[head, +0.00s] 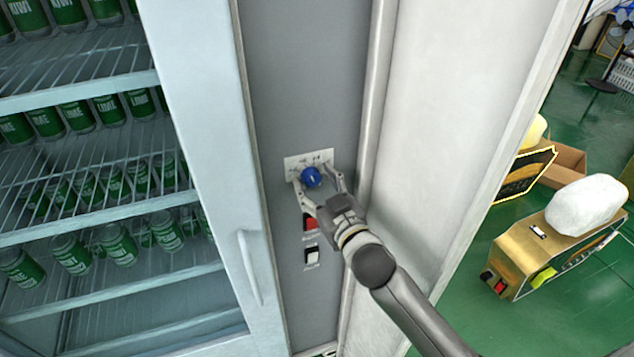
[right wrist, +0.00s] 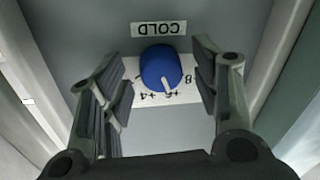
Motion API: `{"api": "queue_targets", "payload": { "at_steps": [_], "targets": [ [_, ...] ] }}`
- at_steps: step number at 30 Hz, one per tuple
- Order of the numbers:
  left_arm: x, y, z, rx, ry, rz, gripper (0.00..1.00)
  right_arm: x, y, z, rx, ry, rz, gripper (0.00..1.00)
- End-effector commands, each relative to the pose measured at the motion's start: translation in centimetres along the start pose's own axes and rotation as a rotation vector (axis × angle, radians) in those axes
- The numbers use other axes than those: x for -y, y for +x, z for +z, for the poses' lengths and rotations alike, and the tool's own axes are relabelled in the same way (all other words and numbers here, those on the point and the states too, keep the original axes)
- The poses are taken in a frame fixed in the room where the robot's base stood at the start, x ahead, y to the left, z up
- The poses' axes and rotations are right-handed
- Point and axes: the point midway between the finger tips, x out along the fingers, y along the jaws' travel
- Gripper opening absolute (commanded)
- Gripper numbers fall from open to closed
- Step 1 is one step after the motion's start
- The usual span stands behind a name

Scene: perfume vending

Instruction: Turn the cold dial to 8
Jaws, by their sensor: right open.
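The cold dial is a round blue knob (head: 311,177) on a white scale plate (head: 296,162) on the grey panel beside the fridge door. In the right wrist view the blue knob (right wrist: 160,66) shows close up, with a white pointer aimed near the 6 mark; the 8 mark lies to its right and the 4 to its left. An upside-down COLD label (right wrist: 158,29) is above it. My right gripper (head: 318,183) is open, with one finger on each side of the knob; gaps show between fingers and knob in the wrist view. My left gripper is out of view.
A red switch (head: 309,222) and a black-and-white switch (head: 311,255) sit below the dial. The fridge door (head: 215,150) with its handle (head: 249,268) is at left, before shelves of green cans. A raised light panel edge (head: 376,100) runs close at the right.

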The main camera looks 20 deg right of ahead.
Motion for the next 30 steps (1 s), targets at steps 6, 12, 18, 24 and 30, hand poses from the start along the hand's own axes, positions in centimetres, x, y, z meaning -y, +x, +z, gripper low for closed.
{"api": "queue_targets", "payload": {
  "at_steps": [6, 12, 18, 24, 30],
  "targets": [
    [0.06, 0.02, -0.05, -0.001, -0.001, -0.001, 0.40, 0.01, -0.02, 0.01, 0.000, 0.000, 0.000, 0.48],
    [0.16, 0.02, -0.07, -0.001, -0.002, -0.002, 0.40, 0.00, -0.03, 0.01, 0.000, 0.000, 0.000, 0.22],
    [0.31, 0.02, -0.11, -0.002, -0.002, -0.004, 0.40, -0.01, -0.03, 0.01, 0.000, -0.003, 0.000, 0.11],
    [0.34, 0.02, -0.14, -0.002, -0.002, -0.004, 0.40, -0.01, -0.02, -0.02, 0.005, -0.048, -0.001, 0.11],
    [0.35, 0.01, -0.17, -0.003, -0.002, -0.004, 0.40, -0.04, -0.01, -0.07, 0.017, -0.165, -0.004, 0.11]
  ]
}}
